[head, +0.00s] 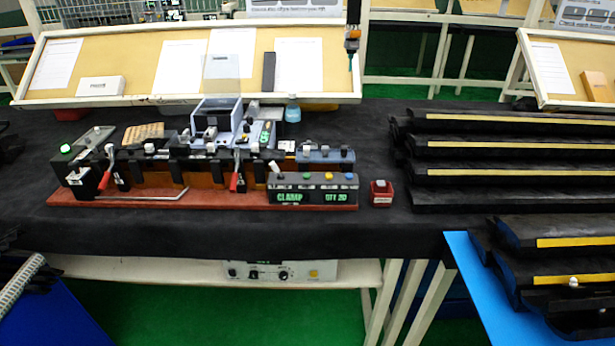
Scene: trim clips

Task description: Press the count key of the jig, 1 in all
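The jig (130,198) stands on the black-covered table at the left in the head view, on a reddish base with red-handled clamps (237,180). Its dark control box (312,196) at the front right shows green lit text, "CLAMP" on the left and what looks like "QTY 20" on the right. Which one is the count key cannot be read. A green light (65,149) glows at the jig's left end. Neither of my grippers is in view.
A small red box (381,193) stands right of the control box. Long black trim parts with yellow strips (510,145) are stacked at the right. A driver-like tool (352,42) hangs above the back edge. Boards with papers (205,65) stand behind. Table in front of the jig is clear.

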